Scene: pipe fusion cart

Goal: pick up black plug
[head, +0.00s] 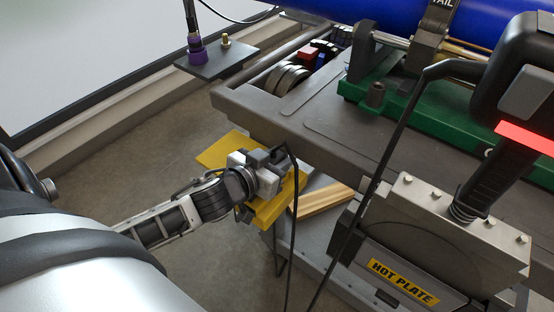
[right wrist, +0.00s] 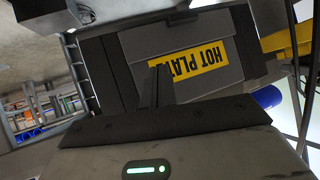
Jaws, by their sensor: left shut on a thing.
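The black plug (head: 283,154) appears as a small dark piece at the upper right of my left gripper, with a black cable hanging from it. My left gripper (head: 270,162) is shut on it in front of the grey cart's near left corner; the fingers hide most of the plug. In the right wrist view, the dark fingers of my right gripper (right wrist: 160,84) are together and look empty. They are in front of the hot plate's case (right wrist: 118,66), which shows upside down. I cannot tell whether they touch it.
A yellow plate (head: 219,151) lies behind and below my left gripper. The grey cart top (head: 330,130) is close beyond it. The hot plate case (head: 390,268) with black cables stands right. A dark plate (head: 222,66) carries a purple-ringed connector (head: 196,54) and a brass fitting. Bare floor is left.

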